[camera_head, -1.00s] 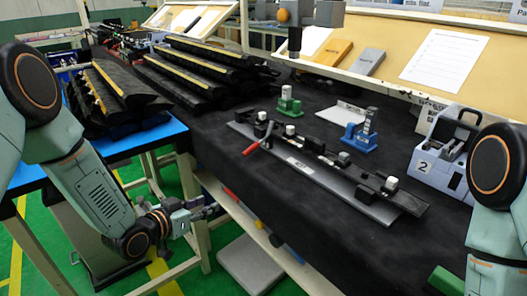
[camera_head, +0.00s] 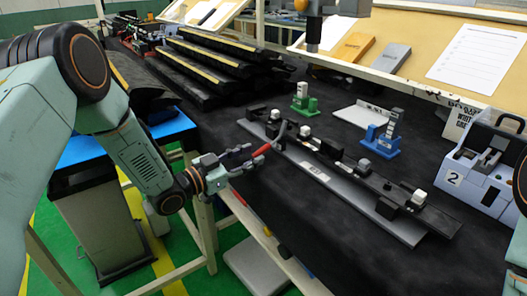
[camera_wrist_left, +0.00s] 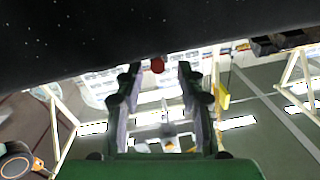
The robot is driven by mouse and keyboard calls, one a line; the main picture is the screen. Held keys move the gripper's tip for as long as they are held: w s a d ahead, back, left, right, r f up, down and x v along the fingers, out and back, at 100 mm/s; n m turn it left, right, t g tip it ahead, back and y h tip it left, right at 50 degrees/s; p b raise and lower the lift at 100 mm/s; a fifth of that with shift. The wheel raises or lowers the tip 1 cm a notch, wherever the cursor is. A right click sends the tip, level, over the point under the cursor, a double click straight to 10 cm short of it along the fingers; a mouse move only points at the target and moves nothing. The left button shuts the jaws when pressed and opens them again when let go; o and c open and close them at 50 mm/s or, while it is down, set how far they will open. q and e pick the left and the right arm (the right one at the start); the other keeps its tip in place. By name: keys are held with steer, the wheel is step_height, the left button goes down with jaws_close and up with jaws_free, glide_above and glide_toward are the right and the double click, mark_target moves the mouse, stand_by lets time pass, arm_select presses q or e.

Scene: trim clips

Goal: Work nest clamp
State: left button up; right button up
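The work nest (camera_head: 330,178) is a long grey plate with black blocks and white pads on the black-covered table. Its clamp has a red handle (camera_head: 262,150) that sticks out over the table's front edge. My left gripper (camera_head: 250,155) is beside the handle's end. In the left wrist view, the gripper's two fingers (camera_wrist_left: 152,85) stand apart, and the round red handle end (camera_wrist_left: 157,65) shows between their tips, not gripped. Whether a finger touches it cannot be told. My right gripper is out of view; only a bit of that arm shows at the right edge.
A green stand (camera_head: 303,100) and a blue stand (camera_head: 383,138) are behind the nest. A grey box marked 2 (camera_head: 475,180) stands at right. Long black trim parts (camera_head: 215,65) are stacked at back left. Bare black cloth lies in front of the nest.

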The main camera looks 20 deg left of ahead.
mark_target(268, 149)
arm_select(q)
steer(key=x, duration=0.4)
steer(key=shift+w+d+b, duration=0.2)
steer(key=shift+d+b, duration=0.15)
steer(key=shift+d, duration=0.05)
steer(key=shift+a, duration=0.2)
steer(key=shift+d, duration=0.15)
steer(key=c, duration=0.3)
jaws_close()
